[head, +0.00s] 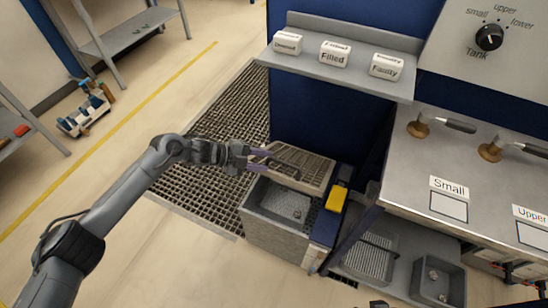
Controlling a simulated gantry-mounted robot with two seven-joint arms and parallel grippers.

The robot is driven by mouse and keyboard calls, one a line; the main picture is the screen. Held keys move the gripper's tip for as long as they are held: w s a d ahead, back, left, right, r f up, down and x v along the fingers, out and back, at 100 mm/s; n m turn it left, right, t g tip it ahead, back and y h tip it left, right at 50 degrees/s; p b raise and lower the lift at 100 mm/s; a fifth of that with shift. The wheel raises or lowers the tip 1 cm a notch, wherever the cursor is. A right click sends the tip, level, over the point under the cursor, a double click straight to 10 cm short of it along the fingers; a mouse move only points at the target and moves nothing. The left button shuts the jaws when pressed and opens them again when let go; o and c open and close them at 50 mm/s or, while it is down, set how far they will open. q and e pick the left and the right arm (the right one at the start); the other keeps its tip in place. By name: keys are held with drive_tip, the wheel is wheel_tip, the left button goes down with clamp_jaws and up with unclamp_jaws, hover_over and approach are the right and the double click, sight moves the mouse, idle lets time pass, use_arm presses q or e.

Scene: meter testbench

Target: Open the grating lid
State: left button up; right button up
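The grating lid (311,170) is a pale metal grid with a dark handle (287,169). It lies at the back part of a grey metal basin (267,207) and appears tilted up. The front of the basin is uncovered, and its floor with a small drain-like spot shows. My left gripper (262,162) is at the lid's left edge, beside the handle. Its two purple fingers are apart, with a gap between them. I cannot tell whether they touch the lid or handle. My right gripper does not show clearly.
A yellow block (337,196) sits right of the basin. A shelf (345,70) with labelled white blocks is above. A steel bench (470,180) stands right, with grey trays (437,280) below. Floor grating (215,185) lies left.

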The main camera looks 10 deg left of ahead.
use_arm(q)
drive_tip(key=shift+p+v, duration=0.3)
drive_tip(key=shift+v, duration=1.15)
drive_tip(key=shift+d, duration=0.1)
